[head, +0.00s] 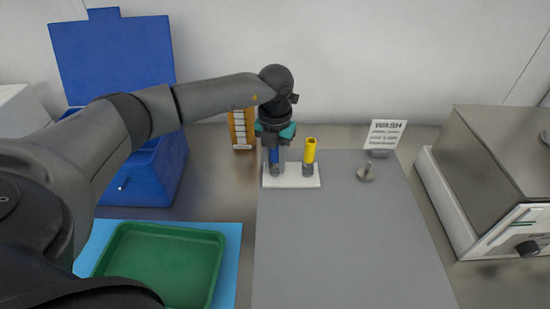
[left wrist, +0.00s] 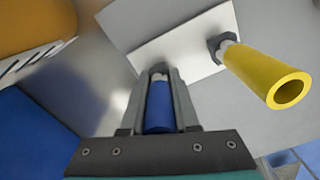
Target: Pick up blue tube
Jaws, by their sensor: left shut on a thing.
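The blue tube (head: 274,156) stands upright at the left end of a white holder (head: 292,182) on the grey mat. It also shows in the left wrist view (left wrist: 159,108), between the two fingers. My left gripper (head: 276,160) points down from above and is shut on the blue tube; the fingers hide part of it. In the left wrist view the fingertips (left wrist: 158,72) reach close to the white holder (left wrist: 175,50). I cannot tell whether the tube's lower end has left the holder. My right gripper is not in view.
A yellow tube (head: 309,152) stands in the holder just right of my left gripper. A blue box (head: 160,165) with raised lid and a green tray (head: 160,262) lie left. A metal piece (head: 366,173), a WASH sign (head: 385,134) and a steel machine (head: 490,170) are right. The front mat (head: 345,250) is clear.

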